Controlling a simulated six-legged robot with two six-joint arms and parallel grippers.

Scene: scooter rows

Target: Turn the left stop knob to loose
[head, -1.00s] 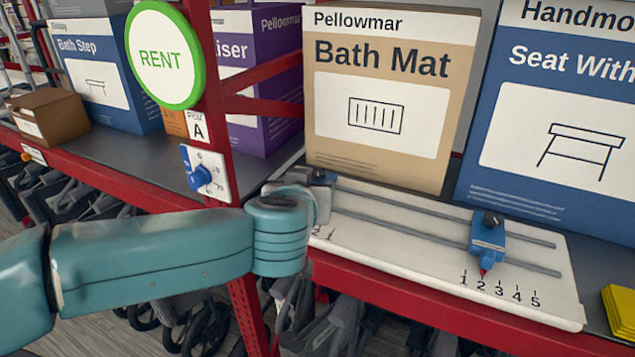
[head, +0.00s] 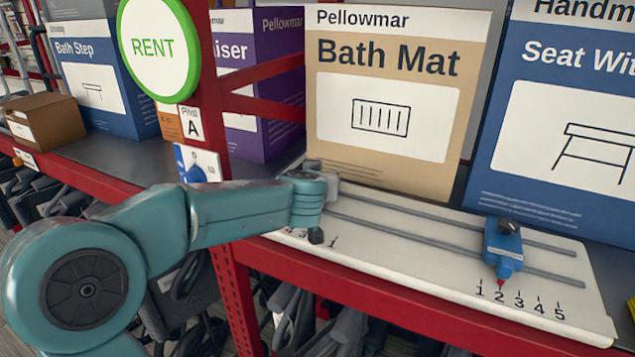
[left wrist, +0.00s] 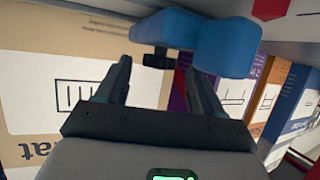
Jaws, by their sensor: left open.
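The white board (head: 400,262) with two grey rails lies on the shelf. My left arm's wrist covers its left end and hides the left stop in the head view. In the left wrist view, which is upside down, a blue body (left wrist: 225,47), apparently the left stop, shows at the top. A small black part (left wrist: 154,61), apparently its knob, shows between the fingertips; contact cannot be told. My left gripper (left wrist: 156,72) is open. The right stop (head: 503,248), blue with a black knob, has its red pointer near 2. My right gripper is out of view.
A tan Bath Mat box (head: 385,165) stands behind the board, with a blue box (head: 500,130) on its right.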

